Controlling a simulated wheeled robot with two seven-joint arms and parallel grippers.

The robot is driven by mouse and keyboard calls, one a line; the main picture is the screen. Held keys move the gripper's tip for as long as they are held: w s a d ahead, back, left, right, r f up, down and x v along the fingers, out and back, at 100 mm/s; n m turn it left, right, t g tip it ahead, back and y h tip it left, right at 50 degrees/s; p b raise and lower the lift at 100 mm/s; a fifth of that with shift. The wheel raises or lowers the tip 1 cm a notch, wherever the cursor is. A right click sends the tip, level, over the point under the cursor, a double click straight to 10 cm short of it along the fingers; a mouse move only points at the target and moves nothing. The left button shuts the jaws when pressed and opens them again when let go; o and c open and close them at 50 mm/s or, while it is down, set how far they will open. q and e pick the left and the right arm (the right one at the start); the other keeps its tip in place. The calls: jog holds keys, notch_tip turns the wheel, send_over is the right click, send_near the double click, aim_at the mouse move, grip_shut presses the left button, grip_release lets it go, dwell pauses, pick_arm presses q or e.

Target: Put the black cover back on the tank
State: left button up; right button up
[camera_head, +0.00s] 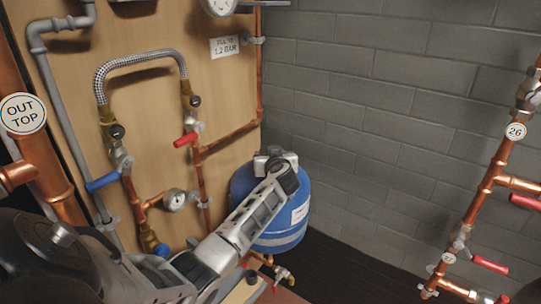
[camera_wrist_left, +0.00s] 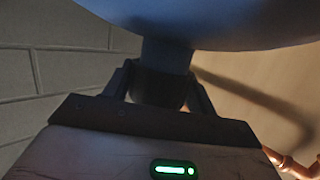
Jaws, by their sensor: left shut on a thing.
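The blue tank (camera_head: 268,225) stands in the corner between the wooden board and the grey wall. My left arm reaches across in front of it, and my left gripper (camera_head: 275,155) is at the tank's top. In the left wrist view, the gripper (camera_wrist_left: 160,92) is shut on a dark piece, seemingly the black cover (camera_wrist_left: 160,88). The cover lies in line with a short neck (camera_wrist_left: 166,54) on the tank's rounded end (camera_wrist_left: 215,15). I cannot tell whether it is fully seated. In the head view the cover is hidden. My right gripper is out of view.
A board (camera_head: 230,85) with copper pipes, a braided hose (camera_head: 140,60), a red lever (camera_head: 186,140) and a gauge (camera_head: 174,200) is left of the tank. Copper pipes (camera_head: 487,185) with red levers stand at right. The dark floor between is clear.

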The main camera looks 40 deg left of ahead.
pick_arm(q)
jog(key=shift+f+p, duration=0.45)
jog(key=shift+f, duration=0.55)
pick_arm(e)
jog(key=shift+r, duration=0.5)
pick_arm(q)
jog(key=o, duration=1.3)
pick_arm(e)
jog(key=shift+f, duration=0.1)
pick_arm(q)
jog(key=shift+s+d+r+p, duration=0.1)
jog(key=shift+d+r+p, duration=0.1)
jog(key=shift+p, duration=0.3)
jog(key=shift+p+v, duration=2.55)
jog(key=shift+p, duration=0.3)
jog(key=shift+s+d, duration=0.15)
jog(key=shift+v, duration=1.25)
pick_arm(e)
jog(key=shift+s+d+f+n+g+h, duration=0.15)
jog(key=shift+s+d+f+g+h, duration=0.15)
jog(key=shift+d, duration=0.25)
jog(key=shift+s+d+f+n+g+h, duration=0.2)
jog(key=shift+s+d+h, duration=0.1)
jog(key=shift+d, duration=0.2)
